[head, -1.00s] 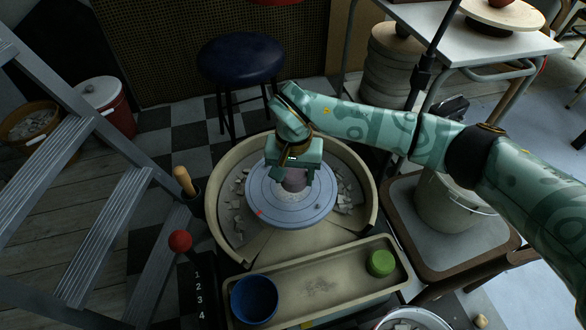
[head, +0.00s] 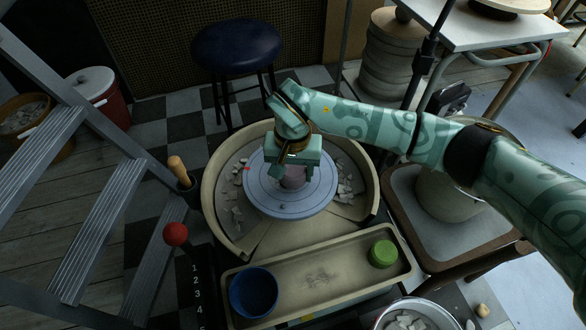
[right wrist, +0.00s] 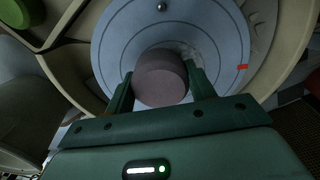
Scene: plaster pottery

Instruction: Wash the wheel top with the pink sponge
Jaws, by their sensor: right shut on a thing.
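The wheel top (head: 262,199) is a round blue-grey disc with fine rings, inside a beige splash pan. A small red mark sits on its left edge in the head view, and a small dark stud near its front. My right gripper (head: 292,174) is over the disc's middle, pointing down, shut on the pink sponge (head: 293,182). In the right wrist view the round, dull-pink sponge (right wrist: 160,75) is between the two green fingers, against or just above the disc (right wrist: 120,40). A pale smear shows beside it. My left gripper is not in view.
The splash pan (head: 222,210) holds several pale scraps. A tray (head: 325,262) in front carries a blue cup (head: 254,293) and a green round thing (head: 383,253). A red-knobbed lever (head: 176,234) and a wooden handle (head: 178,172) stand left. A ladder (head: 95,225) is farther left.

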